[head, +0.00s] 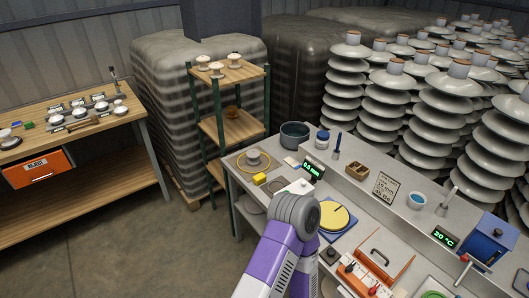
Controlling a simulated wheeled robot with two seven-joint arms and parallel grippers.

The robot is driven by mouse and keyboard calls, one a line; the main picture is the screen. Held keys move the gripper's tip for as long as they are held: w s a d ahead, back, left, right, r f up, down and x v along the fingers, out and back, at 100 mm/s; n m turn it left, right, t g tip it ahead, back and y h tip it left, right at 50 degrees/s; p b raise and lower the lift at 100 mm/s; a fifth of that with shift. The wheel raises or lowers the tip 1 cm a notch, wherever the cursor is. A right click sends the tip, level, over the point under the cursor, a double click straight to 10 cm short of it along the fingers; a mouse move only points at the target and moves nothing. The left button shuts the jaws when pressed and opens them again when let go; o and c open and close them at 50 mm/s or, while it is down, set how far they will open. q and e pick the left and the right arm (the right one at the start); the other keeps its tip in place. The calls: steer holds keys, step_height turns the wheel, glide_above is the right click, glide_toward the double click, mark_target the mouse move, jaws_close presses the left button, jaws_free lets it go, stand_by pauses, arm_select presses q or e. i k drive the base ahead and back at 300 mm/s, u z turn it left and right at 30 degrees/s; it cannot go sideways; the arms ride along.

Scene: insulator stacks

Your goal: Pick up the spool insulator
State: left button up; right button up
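One purple and white arm of mine reaches up from the bottom middle, over the bench's front edge. Its rounded grey joint is right of and nearer than the spool-shaped piece, apart from it in the picture. No gripper fingers show on this arm, and my other arm is not seen. A white object (301,187) is partly hidden behind the joint.
A yellow block (260,179), a dark pot (294,135) and a yellow disc (333,217) are on the bench. A shelf rack (232,128) holds white insulators behind its left end. A wooden table (70,105) stands left; the floor between is clear.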

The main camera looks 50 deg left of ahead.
mark_target(253, 154)
steer(key=u, duration=1.75)
steer(key=k, duration=0.6)
steer(key=u, duration=0.85)
steer(key=i, duration=1.65)
steer(key=z, duration=0.55)
